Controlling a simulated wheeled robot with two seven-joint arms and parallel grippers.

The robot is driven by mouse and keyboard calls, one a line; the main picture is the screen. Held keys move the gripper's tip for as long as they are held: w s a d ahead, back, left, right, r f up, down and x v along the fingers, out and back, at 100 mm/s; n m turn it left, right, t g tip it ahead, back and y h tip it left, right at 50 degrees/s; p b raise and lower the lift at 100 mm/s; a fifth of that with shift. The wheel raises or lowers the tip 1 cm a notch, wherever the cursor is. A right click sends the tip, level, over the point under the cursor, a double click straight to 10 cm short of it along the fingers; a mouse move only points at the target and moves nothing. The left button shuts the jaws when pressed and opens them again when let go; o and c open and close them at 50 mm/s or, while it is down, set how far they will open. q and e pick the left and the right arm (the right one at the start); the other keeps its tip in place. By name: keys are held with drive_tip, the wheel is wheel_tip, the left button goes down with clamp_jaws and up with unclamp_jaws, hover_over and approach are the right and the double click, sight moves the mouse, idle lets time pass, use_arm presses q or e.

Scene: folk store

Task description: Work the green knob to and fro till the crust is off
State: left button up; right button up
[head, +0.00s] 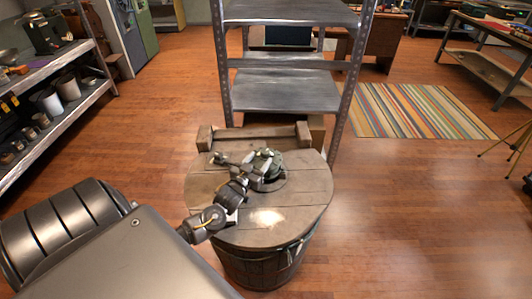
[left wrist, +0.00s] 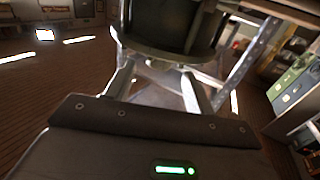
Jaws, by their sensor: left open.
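A green knob (head: 268,164) sits on the round wooden lid (head: 300,204) of a barrel, towards the lid's back. My left gripper (head: 238,163) is over the lid, reaching in from the front left, with one finger left of the knob and the other close beside it. I cannot tell whether that finger touches it. In the left wrist view the two fingers (left wrist: 158,82) stand apart, with a dark rounded body above a rim (left wrist: 165,48) beyond them. Any crust on the knob is too small to make out. My right gripper is not in view.
A wooden bar (head: 255,133) stands at the lid's back edge. A grey metal shelf rack (head: 285,92) rises close behind the barrel. A loaded shelf (head: 60,120) stands at the left. The floor right of the barrel is clear, up to a striped rug (head: 415,110).

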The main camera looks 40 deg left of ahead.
sight(263, 156)
use_arm(q)
drive_tip(key=shift+w+a+f, duration=0.1)
drive_tip(key=shift+w+a, duration=0.15)
drive_tip(key=shift+w, duration=1)
drive_tip(key=shift+w+a, duration=0.2)
drive_tip(key=shift+w, duration=1.05)
drive_tip(key=c, duration=1)
